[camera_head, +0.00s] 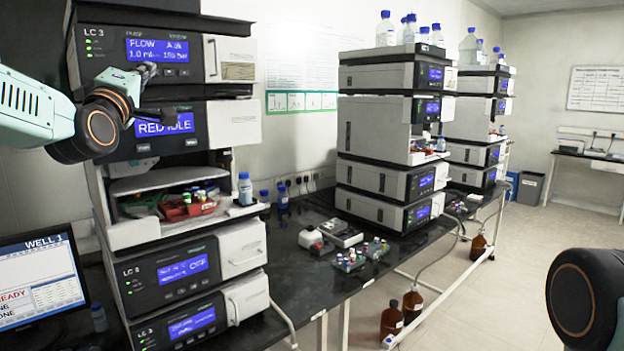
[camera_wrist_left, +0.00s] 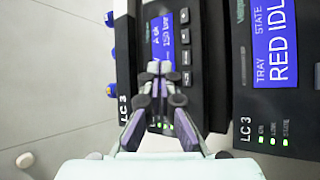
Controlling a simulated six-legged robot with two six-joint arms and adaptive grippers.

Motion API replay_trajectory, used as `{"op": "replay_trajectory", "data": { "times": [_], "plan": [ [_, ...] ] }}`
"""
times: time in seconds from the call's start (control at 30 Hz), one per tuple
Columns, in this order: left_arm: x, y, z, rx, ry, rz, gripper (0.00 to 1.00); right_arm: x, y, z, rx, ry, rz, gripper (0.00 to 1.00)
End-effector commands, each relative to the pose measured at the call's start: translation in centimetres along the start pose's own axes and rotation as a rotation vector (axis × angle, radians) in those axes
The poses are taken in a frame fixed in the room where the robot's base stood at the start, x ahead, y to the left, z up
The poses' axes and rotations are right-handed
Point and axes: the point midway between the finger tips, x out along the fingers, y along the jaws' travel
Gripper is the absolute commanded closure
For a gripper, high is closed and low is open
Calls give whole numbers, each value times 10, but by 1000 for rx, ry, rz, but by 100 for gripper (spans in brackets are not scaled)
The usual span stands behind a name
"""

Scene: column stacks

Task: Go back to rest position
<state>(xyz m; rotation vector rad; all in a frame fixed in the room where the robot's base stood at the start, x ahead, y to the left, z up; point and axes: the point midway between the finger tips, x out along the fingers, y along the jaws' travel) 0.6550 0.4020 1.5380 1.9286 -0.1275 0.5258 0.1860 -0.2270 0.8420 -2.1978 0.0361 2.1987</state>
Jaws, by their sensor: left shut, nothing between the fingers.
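My left gripper (camera_head: 148,70) reaches in from the left in the head view, in front of the nearest stack. It is shut and empty. In the left wrist view its fingers (camera_wrist_left: 158,68) are together before the front panel of the LC 3 pump module (camera_wrist_left: 175,25). The head view shows this pump module (camera_head: 172,75) reading FLOW and 150 bar. Below it is a module with the screen text RED IDLE (camera_head: 165,124), partly hidden by my left arm. I cannot tell whether the fingertips touch the panel. My right gripper is not in view; only a dark part of my right arm shows at lower right.
An open tray compartment (camera_head: 128,232) with a red rack (camera_head: 187,209) sits lower in the near stack. A monitor (camera_head: 40,285) stands at lower left. Further stacks (camera_head: 375,140) stand along the black bench (camera_head: 300,275). The floor at right is clear.

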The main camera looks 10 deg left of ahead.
Motion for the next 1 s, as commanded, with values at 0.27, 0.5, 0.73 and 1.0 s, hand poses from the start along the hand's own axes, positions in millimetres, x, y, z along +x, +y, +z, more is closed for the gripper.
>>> {"op": "replay_trajectory", "data": {
  "times": [0.27, 0.5, 0.73, 1.0],
  "plan": [
    [-44, -72, 66, 342, -163, -175, 100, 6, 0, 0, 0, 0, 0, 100],
    [-121, -181, 150, 547, -403, -348, 100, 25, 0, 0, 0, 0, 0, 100],
    [-220, -278, 214, 693, -651, -493, 100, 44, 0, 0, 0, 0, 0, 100],
    [-360, -373, 266, 813, -960, -650, 100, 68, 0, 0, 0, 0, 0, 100]
  ]
}}
